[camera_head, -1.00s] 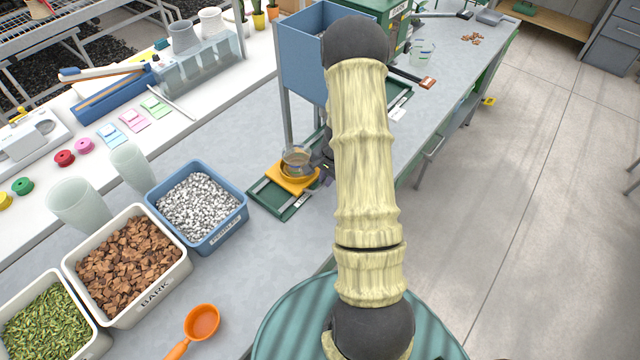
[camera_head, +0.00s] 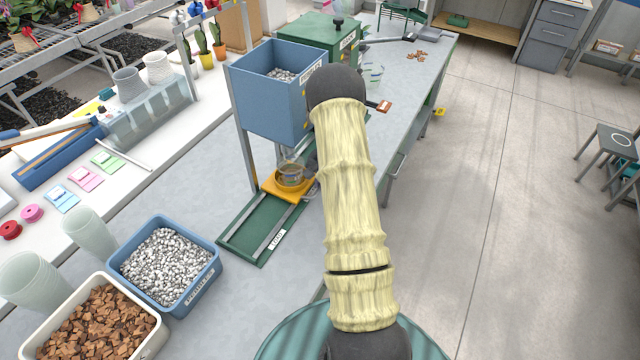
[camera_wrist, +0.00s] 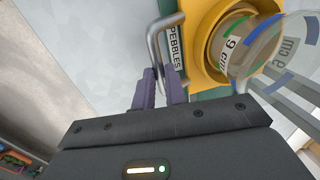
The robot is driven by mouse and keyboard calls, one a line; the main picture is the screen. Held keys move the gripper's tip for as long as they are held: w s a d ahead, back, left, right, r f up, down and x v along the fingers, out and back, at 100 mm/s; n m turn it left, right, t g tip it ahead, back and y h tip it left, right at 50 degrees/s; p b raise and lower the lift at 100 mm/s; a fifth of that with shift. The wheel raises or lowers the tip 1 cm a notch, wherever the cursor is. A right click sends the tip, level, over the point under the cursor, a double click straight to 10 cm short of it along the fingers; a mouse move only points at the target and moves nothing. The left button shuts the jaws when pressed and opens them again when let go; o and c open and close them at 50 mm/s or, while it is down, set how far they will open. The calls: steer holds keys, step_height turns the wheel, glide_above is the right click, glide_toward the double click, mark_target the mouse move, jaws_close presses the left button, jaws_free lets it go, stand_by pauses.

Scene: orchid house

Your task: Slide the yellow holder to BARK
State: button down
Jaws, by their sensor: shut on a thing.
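The yellow holder (camera_head: 284,194) sits on the green slide track (camera_head: 236,236), under the front edge of the blue hopper (camera_head: 262,95). A clear cup (camera_head: 291,172) stands in the holder. In the wrist view, the yellow holder (camera_wrist: 198,42) and the cup (camera_wrist: 240,45) are at upper right. My gripper (camera_wrist: 160,74) is shut on the holder's metal handle (camera_wrist: 152,38), beside a label reading PEBBLES (camera_wrist: 174,50). In the head view my arm hides the gripper. The green hopper (camera_head: 318,36), whose label appears to read BARK, stands behind the blue one.
A tub of grey-white pebbles (camera_head: 165,262) and a tub of bark (camera_head: 97,325) stand at lower left. A beaker (camera_head: 374,76) and a brush-like tool (camera_head: 384,106) are beyond my arm. The track's near end is clear.

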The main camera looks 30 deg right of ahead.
steer(key=shift+a, duration=0.3)
steer(key=c, duration=1.5)
jaws_free()
steer(key=shift+d, duration=0.2)
steer(key=shift+o, duration=0.2)
steer(key=shift+d+r, duration=0.15)
steer(key=shift+r, duration=0.1)
step_height(320, 180, up, 17)
steer(key=s+d+b, duration=0.1)
steer(key=s+b, duration=0.1)
steer(key=b, duration=0.1)
steer(key=shift+s+d+f, duration=0.15)
steer(key=shift+s+f, duration=0.05)
steer(key=shift+s, duration=0.2)
steer(key=shift+c, duration=0.4)
